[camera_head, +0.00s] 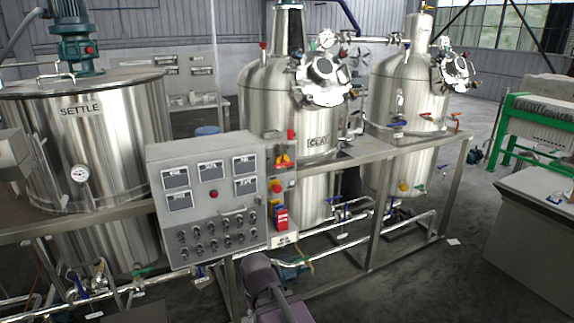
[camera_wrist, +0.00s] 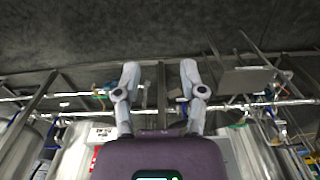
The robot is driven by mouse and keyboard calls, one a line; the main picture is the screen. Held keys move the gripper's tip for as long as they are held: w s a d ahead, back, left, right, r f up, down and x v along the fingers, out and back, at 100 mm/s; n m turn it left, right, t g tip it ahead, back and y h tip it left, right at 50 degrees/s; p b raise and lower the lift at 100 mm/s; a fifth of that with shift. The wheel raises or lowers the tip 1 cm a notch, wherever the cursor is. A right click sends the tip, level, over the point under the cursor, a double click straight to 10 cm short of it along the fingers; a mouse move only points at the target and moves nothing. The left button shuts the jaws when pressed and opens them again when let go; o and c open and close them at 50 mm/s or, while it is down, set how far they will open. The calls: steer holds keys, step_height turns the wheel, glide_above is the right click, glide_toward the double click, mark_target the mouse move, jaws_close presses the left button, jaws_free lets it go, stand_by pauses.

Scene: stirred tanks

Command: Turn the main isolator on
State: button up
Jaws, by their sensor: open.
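A narrow switch column stands at the right side of the grey control panel (camera_head: 207,200) in the head view. It carries a red-and-yellow rotary switch (camera_head: 283,161), a yellow box with a red button (camera_head: 277,187) and a red box (camera_head: 281,218) lower down. No readable label shows which is the main isolator; the red-and-yellow rotary switch looks most like it. The switch's exact handle angle is too small to tell. My gripper (camera_wrist: 160,76) is open and empty in the wrist view, its two fingers apart, touching no switch.
Steel tanks stand behind the panel, one marked SETTLE (camera_head: 85,140) and one marked CLAY (camera_head: 318,165). Pipes and valves run low along the frame (camera_head: 375,225). A grey cabinet (camera_head: 530,225) stands at right. Dark floor between frame and cabinet is mostly clear.

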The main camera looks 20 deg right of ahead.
steer(key=shift+a, duration=0.1)
steer(key=w+d+r+m+t+y+p, duration=0.1)
steer(key=w+d+r+m+t+y, duration=0.25)
steer(key=w, duration=0.55)
steer(key=w+r+m+t+y+p, duration=0.1)
steer(key=w+r+m+t+y, duration=0.15)
steer(key=w+r+t, duration=0.55)
steer(key=w+d+r+m+t+h, duration=0.1)
steer(key=w+d+r+m+t, duration=0.1)
steer(key=d, duration=0.6)
steer(key=w+d+r+m+t+h+p, duration=0.1)
steer(key=w+d+r+m+t+h, duration=0.1)
steer(key=w+d+r+m, duration=0.3)
steer(key=w+d+r+m+t+h+p, duration=0.1)
steer(key=w+d+r+m, duration=0.3)
steer(key=d, duration=0.6)
steer(key=shift+w+d+r+m+t+h, duration=0.25)
steer(key=shift+d+r+m+t+h, duration=0.05)
steer(key=shift+t+h, duration=0.45)
